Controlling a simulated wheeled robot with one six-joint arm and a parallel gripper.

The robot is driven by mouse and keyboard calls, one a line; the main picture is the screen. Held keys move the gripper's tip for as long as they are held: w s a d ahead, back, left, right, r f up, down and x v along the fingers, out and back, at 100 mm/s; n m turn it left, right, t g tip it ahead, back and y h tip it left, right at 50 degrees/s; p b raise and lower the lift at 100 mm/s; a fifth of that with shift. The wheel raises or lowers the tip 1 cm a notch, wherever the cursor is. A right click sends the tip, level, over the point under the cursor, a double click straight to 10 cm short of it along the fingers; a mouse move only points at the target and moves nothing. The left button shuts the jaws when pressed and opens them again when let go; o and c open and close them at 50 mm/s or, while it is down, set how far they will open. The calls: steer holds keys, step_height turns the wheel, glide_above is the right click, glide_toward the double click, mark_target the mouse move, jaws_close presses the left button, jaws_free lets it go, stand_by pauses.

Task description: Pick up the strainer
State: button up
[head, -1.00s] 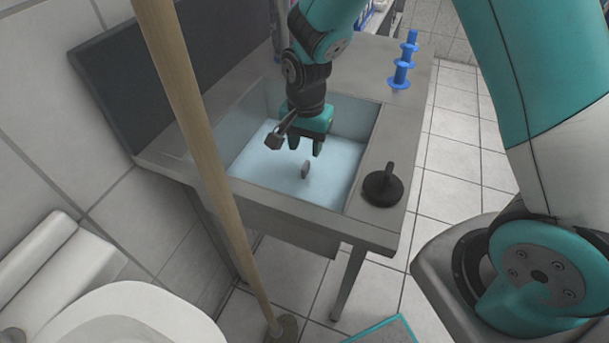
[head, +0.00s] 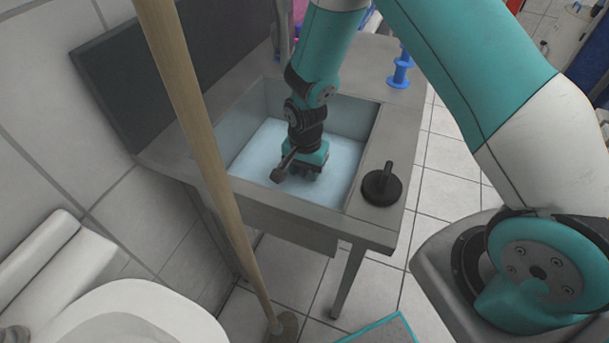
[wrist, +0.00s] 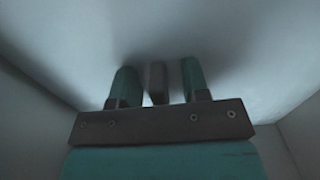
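The strainer (wrist: 157,82) is a small grey piece standing on edge on the sink floor. In the wrist view it is between the two teal fingers of my gripper (wrist: 159,75), with a gap on each side. My gripper is open and pointed down, low inside the sink basin (head: 247,160). In the head view my gripper (head: 307,168) hides the strainer.
A wooden pole (head: 200,130) rises in front of the sink's left side. Basin walls surround my gripper.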

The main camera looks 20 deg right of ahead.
steer(key=c, duration=0.7)
jaws_close()
steer(key=shift+r, duration=0.15)
